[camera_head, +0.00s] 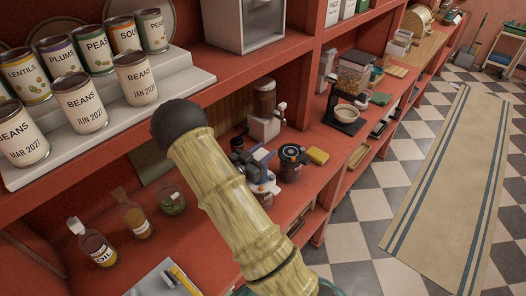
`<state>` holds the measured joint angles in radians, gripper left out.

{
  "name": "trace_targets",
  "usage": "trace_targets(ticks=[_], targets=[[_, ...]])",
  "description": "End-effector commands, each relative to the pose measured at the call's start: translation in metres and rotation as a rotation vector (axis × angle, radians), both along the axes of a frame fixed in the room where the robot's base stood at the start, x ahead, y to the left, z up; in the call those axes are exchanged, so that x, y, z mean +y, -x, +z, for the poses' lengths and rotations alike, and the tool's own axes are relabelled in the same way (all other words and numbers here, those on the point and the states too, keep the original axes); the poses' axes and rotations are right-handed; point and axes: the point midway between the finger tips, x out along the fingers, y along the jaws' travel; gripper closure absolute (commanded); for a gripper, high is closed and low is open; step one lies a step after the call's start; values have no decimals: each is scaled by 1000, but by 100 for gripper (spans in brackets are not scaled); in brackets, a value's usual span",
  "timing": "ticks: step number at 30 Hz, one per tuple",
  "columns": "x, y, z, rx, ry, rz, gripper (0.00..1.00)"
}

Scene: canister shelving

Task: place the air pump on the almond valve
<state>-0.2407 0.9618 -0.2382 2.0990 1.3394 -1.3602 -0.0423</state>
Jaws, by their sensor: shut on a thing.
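A blue, white and dark cluster shows just right of my arm's yellow ribbed link, which hides part of it. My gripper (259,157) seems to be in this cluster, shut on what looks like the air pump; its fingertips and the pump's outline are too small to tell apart. A round canister with a dark lid and a small round fitting on top (292,153) stands on the counter just to the right. It may be the almond canister with its valve, but its label is not readable. I cannot tell whether the pump touches it.
An oil bottle (97,248) and jars stand at left. Labelled cans (80,101) fill the upper shelf, close to my arm.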

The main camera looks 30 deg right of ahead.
Motion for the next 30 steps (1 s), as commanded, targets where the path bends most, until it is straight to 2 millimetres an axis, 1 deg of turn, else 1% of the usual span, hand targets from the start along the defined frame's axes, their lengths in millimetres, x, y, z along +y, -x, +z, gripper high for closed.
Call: trace_targets(ticks=[6, 7, 9, 10, 18, 22, 26, 30], targets=[[0, 0, -4, 0, 1, 0, 100], [0, 0, -3, 0, 0, 0, 57], [0, 0, -3, 0, 0, 0, 43], [0, 0, -3, 0, 0, 0, 39], [0, 0, -2, 0, 0, 0, 39], [0, 0, 2, 0, 0, 0, 39], [16, 4, -4, -1, -3, 4, 39], [40, 13, -5, -2, -2, 5, 39]])
